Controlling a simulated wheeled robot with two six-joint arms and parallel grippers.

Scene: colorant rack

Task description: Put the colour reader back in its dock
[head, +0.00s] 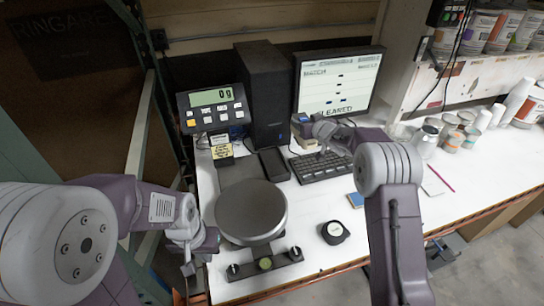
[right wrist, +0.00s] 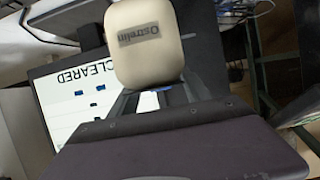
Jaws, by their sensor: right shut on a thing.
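The colour reader (right wrist: 145,42), a cream rounded block with a dark label, is between the fingers of my right gripper (right wrist: 148,100). In the head view my right gripper (head: 316,131) is in front of the monitor, holding the reader (head: 302,127) raised above the bench near the keyboard. A flat dark cradle (head: 273,164), which looks like the dock, lies on the bench in front of the black computer tower, left of the keyboard; nothing shows in it. My left gripper (head: 188,268) hangs low at the bench's left front edge, away from the reader; its jaw opening is unclear.
The computer tower (head: 265,95) and monitor (head: 338,82) stand behind. The keyboard (head: 322,167) lies right of the cradle. A scale with a round plate (head: 251,211) stands in front, with a black round puck (head: 335,232) beside it. Cans and cups (head: 455,138) stand at right.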

